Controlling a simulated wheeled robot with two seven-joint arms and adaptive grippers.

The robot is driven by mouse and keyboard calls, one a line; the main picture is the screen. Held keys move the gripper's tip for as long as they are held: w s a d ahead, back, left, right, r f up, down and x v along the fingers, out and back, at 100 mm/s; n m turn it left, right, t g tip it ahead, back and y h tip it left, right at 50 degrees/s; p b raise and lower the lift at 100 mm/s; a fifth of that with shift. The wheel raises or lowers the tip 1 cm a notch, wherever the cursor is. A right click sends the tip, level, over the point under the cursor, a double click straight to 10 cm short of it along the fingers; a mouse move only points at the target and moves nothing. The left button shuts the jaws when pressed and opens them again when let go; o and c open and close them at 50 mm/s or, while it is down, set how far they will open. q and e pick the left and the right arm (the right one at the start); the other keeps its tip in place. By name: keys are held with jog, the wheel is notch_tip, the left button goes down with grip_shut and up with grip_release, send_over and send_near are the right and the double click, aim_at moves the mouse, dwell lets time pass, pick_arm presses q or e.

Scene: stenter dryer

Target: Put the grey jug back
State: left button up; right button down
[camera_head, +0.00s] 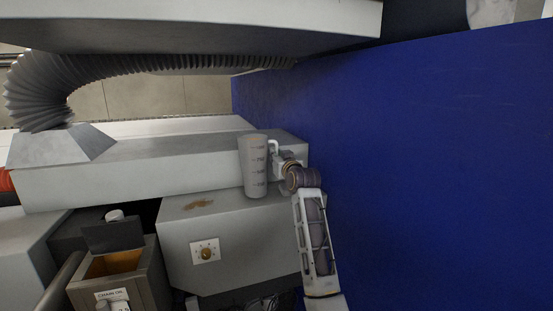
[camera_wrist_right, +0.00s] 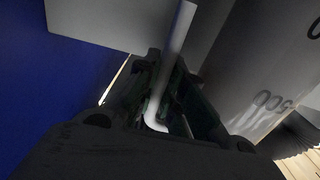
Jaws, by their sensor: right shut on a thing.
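The grey jug (camera_head: 255,168), with printed measuring marks, is upright at the back right of the grey machine box. Whether its base touches the box top or hangs just above it, I cannot tell. My right gripper (camera_head: 284,160) is at the jug's right side, shut on its handle. In the right wrist view the pale handle (camera_wrist_right: 172,60) runs between the dark fingers (camera_wrist_right: 165,95), and the jug's marked wall (camera_wrist_right: 268,75) fills the right side. My left gripper is not in view.
The grey box (camera_head: 240,235) has a brown stain (camera_head: 198,204) on top and a round knob (camera_head: 207,252) on its front. A long grey housing (camera_head: 170,165) lies behind. A blue wall (camera_head: 440,170) stands close at right. An open bin (camera_head: 118,268) is at lower left.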

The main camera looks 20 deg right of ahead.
jog(key=shift+f, duration=0.4)
jog(key=c, duration=1.5)
grip_release()
jog(key=shift+s, duration=0.1)
jog(key=shift+s+a+b, duration=0.15)
jog(key=shift+s+b, duration=0.8)
jog(key=shift+s, duration=2.05)
jog(key=shift+s+a+b, duration=0.1)
jog(key=shift+s+b, duration=0.85)
jog(key=shift+s, duration=2)
